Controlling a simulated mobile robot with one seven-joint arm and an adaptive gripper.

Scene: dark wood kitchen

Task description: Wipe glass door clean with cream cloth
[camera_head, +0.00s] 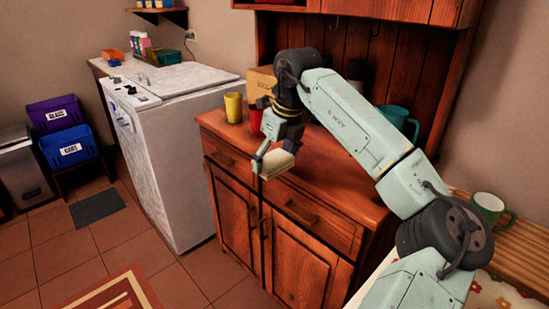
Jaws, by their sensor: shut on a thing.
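My gripper (262,160) is at the centre of the view, at the front edge of a wooden cabinet top. It is shut on a small cream cloth (278,163), which looks folded or bunched. I cannot tell whether the cloth touches the cabinet. No glass door can be made out; the cabinet doors (237,213) below look like solid wood.
A yellow cup (233,107), a red cup (256,121), a cardboard box (261,83) and a teal mug (399,121) stand on the cabinet top (330,185). A white appliance (165,150) stands left. Blue (70,147) and purple (55,114) bins sit further left.

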